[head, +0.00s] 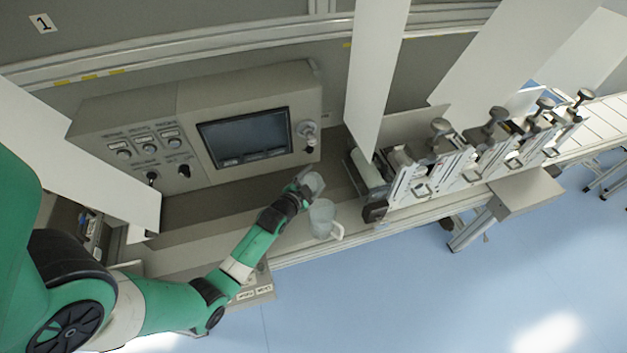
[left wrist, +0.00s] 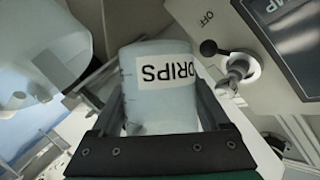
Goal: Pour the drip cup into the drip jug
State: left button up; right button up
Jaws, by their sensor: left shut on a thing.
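The drip cup (head: 316,183) is a small, pale, translucent cup. In the left wrist view the cup (left wrist: 158,108) bears a white label reading DRIPS. My left gripper (head: 303,186) is shut on it, one finger on each side. The drip jug (head: 322,219) is a clear jug with a pale handle, standing on the ledge just below and slightly right of the cup in the head view. A translucent vessel, apparently the jug (left wrist: 45,62), fills the upper left of the left wrist view. I cannot tell the cup's exact tilt or contents. My right gripper is out of view.
A grey control console (head: 205,140) with a dark screen (head: 245,137) stands behind the gripper. Its key switch (left wrist: 232,68) is close right of the cup in the wrist view. A roller unit (head: 368,172) and several clamp stations (head: 440,160) stand right of the jug.

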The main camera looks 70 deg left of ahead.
pick_arm(q)
jog(key=shift+a+f+m+y+b, duration=0.1)
jog(key=shift+f+m+y+b, duration=0.7)
jog(key=shift+b, duration=1.55)
jog(key=shift+r+m+y+b, duration=0.6)
jog(key=shift+r+m+b, duration=0.4)
jog(key=shift+m+b, duration=0.7)
jog(key=shift+w+d+r+m+t+y+b, duration=0.1)
jog(key=shift+d+r+m+t+y+b, duration=0.25)
jog(key=shift+m+b, duration=0.35)
jog(key=shift+w+d+r+m+t+y+b, duration=0.15)
jog(key=shift+r+m+y+b, duration=0.1)
jog(key=shift+r+m+b, duration=0.3)
jog(key=shift+m, duration=0.25)
